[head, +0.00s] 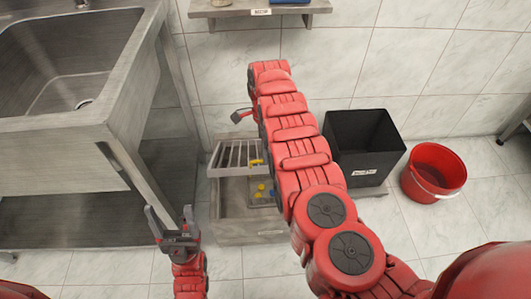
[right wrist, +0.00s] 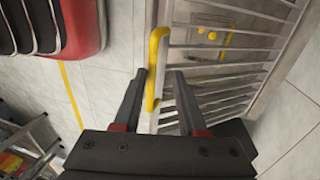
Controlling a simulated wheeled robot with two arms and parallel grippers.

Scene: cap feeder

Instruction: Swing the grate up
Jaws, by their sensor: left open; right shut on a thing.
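The grate (head: 238,154) is a grey barred frame at the top of a grey box (head: 232,226) on the floor; it looks raised at a tilt, with the box's inside showing in front. Its yellow handle (head: 256,162) runs along one edge and also shows in the right wrist view (right wrist: 153,103). My right gripper (right wrist: 159,72) is shut on this handle, one finger on each side. My left gripper (head: 170,210) is open and empty, to the left of the box.
Several yellow pieces (head: 261,187) and a blue one lie in the box. A black bin (head: 363,150) and a red bucket (head: 434,172) stand to the right. A steel sink (head: 70,75) is at left, and a shelf (head: 262,11) is on the wall.

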